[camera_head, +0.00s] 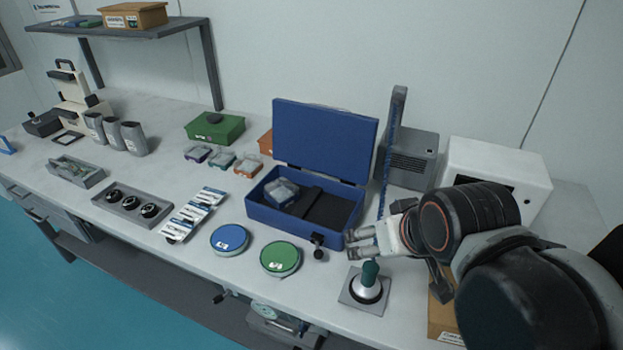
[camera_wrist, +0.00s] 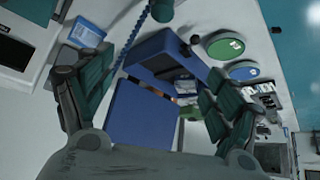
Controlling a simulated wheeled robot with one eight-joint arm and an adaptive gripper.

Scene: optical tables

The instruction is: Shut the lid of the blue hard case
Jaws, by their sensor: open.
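The blue hard case (camera_head: 287,222) stands on the table right of the middle in the head view. Its blue lid (camera_head: 325,140) is up, leaning slightly back, hinged along the rear edge. A clear-lidded item lies in the left part of its dark interior. My gripper (camera_head: 357,245) is open and empty, just right of the case's front right corner. In the wrist view my gripper (camera_wrist: 150,105) has its fingers spread wide, with the case (camera_wrist: 195,55) and the lid (camera_wrist: 142,118) seen between and beyond them.
A green-handled tool (camera_head: 370,275) stands on a square base in front of my gripper. A green round tin (camera_head: 280,259) and a blue one (camera_head: 230,240) lie before the case.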

